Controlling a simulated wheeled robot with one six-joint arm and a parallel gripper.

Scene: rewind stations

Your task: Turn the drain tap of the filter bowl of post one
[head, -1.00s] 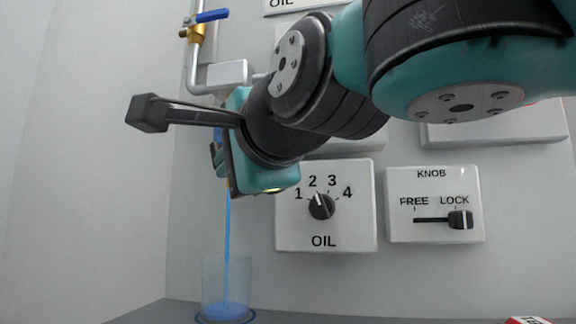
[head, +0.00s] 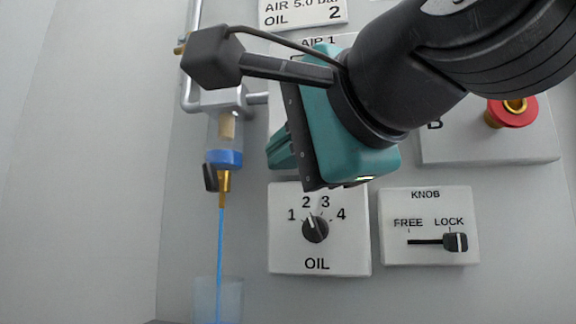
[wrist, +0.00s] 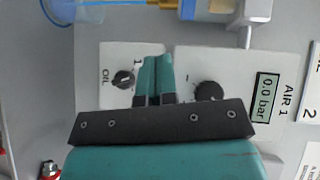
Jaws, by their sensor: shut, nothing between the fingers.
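The filter bowl (head: 226,130) hangs under the pipe at the left, clear with a blue ring at its base. It also shows at the top of the wrist view (wrist: 207,9). Below it is the brass drain (head: 224,186), with the black tap lever (head: 210,177) upright on its left side. A thin blue stream (head: 220,245) runs from the drain into a clear cup (head: 232,297). My gripper (head: 281,156) is to the right of the bowl, apart from it. In the wrist view its teal fingers (wrist: 157,62) are shut together and empty.
An OIL dial panel (head: 280,255) is below my gripper, with a KNOB slider panel (head: 390,250) to its right. A red button (head: 512,112) is farther right. In the wrist view, the AIR 1 panel (wrist: 240,70) with a 0.0 bar display lies close by.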

